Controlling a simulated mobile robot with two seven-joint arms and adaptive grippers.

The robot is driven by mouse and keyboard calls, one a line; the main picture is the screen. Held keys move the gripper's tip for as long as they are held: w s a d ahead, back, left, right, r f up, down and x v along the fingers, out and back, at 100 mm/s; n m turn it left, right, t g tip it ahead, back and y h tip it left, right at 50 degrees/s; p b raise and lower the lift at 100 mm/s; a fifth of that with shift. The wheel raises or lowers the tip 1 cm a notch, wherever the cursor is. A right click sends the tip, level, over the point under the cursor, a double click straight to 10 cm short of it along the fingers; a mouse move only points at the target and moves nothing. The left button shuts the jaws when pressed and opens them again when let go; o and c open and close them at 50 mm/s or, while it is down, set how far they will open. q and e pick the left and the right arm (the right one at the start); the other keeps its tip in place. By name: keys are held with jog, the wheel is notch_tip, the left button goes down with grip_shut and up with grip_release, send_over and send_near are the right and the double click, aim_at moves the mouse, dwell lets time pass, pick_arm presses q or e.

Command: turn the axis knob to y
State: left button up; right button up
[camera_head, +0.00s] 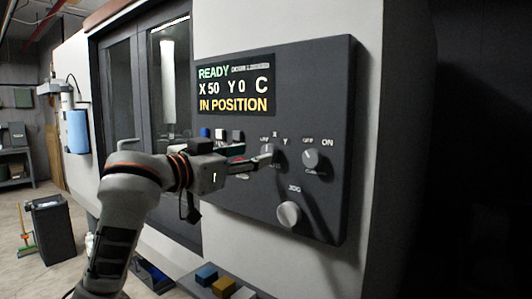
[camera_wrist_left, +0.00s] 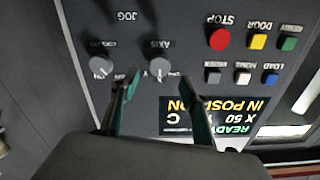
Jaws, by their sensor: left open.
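The axis knob (camera_head: 268,151) is a grey dial on the dark control panel (camera_head: 325,90), with OFF, X and Y marks around it. My left gripper (camera_head: 262,158) reaches it from the left and partly covers it in the head view. In the left wrist view, which shows the panel upside down, the axis knob (camera_wrist_left: 160,70) lies between the two open fingertips of my left gripper (camera_wrist_left: 159,80). I cannot tell whether the fingers touch it. I cannot read clearly which mark the knob points to. My right gripper is not in view.
A coolant knob (camera_head: 311,158) sits close right of the axis knob, and a jog knob (camera_head: 289,214) below. The display (camera_head: 235,86) reads READY, X 50, Y 0, IN POSITION. Coloured buttons (camera_wrist_left: 220,40) are nearby. Coloured blocks (camera_head: 223,286) lie below the panel.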

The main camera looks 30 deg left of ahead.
aim_at(267, 152)
pick_arm(q)
jog(key=w, duration=0.6)
jog(key=shift+d, duration=0.3)
jog(key=c, duration=1.1)
